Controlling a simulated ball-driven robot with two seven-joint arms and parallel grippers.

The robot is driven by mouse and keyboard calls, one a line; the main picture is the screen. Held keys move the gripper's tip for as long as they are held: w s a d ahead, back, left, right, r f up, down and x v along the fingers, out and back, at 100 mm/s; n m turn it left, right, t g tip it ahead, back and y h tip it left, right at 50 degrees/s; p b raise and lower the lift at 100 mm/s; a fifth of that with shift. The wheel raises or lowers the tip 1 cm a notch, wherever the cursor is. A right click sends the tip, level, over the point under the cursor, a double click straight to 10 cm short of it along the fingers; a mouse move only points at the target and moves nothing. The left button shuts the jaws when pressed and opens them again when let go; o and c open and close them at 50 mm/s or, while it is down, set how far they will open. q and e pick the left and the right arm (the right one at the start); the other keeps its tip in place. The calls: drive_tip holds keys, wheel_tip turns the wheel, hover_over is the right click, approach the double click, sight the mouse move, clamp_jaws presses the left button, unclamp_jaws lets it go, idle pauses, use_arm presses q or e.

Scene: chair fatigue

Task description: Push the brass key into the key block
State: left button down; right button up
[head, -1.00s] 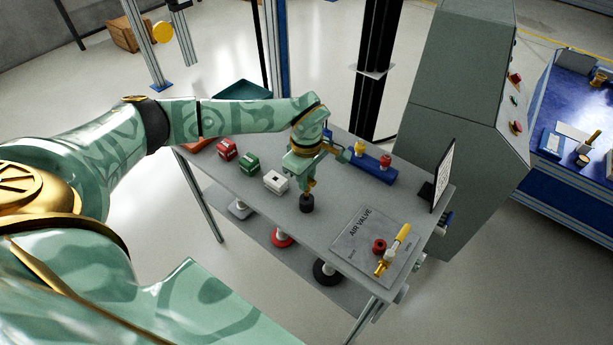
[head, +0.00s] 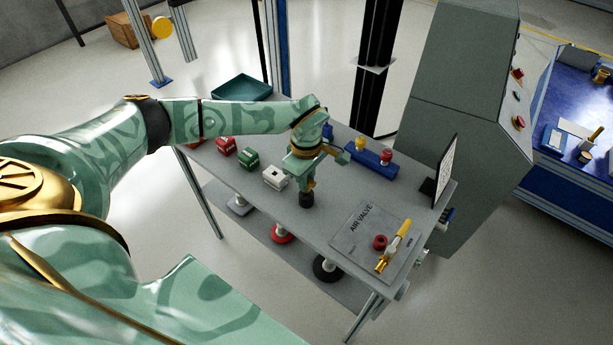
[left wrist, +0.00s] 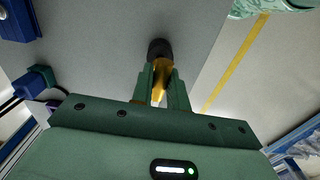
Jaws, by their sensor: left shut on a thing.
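My left gripper (head: 306,186) is shut on the brass key and points down at the table. In the left wrist view, the gripper (left wrist: 163,82) has the brass key (left wrist: 159,72) between its fingers. The key's far end meets a round black block (left wrist: 158,48), which looks like the key block. In the head view this black block (head: 306,200) stands on the grey table, right below the fingertips. How deep the key sits in it is hidden. My right gripper is not in view.
White (head: 276,178), green (head: 248,159) and red (head: 225,146) blocks stand left of my gripper on the table. A blue bar (head: 370,160) with yellow and red knobs lies behind. An air valve plate (head: 355,237) with a yellow-handled valve is at the right.

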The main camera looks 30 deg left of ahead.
use_arm(q)
drive_tip(key=shift+f+b, duration=0.4)
drive_tip(key=shift+f, duration=0.4)
drive_tip(key=c, duration=1.3)
unclamp_jaws()
wheel_tip(320, 180, up, 16)
drive_tip(key=p, duration=0.3)
drive_tip(key=shift+r, duration=0.15)
